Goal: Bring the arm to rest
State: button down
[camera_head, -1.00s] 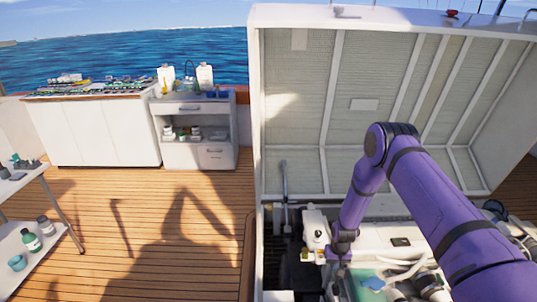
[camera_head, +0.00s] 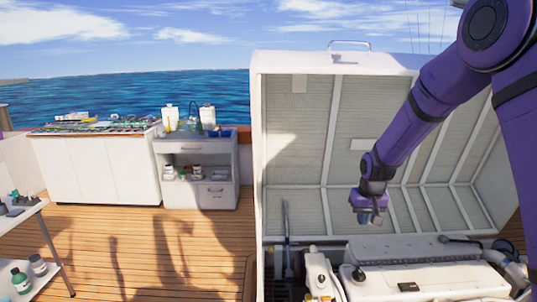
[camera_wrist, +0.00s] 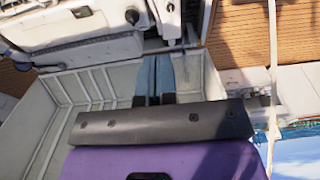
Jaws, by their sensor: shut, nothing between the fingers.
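My purple arm (camera_head: 425,100) reaches in from the upper right in the head view, its forearm sloping down to the left. My gripper (camera_head: 371,220) hangs above the engine compartment, in front of the raised hatch. In the wrist view the two blue-grey fingers of my gripper (camera_wrist: 153,62) lie together, shut, with nothing between them. The raised hatch lid (camera_head: 300,130) stands open behind the gripper, showing its ribbed inner panel. The white engine (camera_head: 415,277) lies below the gripper, with a clear gap between them.
A grey drawer cabinet (camera_head: 208,180) and a white counter (camera_head: 95,168) stand at the back left. A white shelf table (camera_head: 22,215) with bottles is at the left edge. The wooden deck (camera_head: 150,245) between them and the hatch is clear.

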jog(key=s+d+r+t, duration=0.1)
jog(key=s+r, duration=0.7)
jog(key=r, duration=0.2)
jog(key=s+r+t, duration=0.1)
jog(key=s+r, duration=0.6)
jog(key=r, duration=0.2)
jog(key=s+r, duration=0.3)
jog(key=s, duration=0.8)
jog(key=s+d+r+t, duration=0.1)
jog(key=s+r, duration=0.2)
jog(key=s, duration=0.7)
jog(key=shift+s+d, duration=0.15)
jog(key=shift+s, duration=0.25)
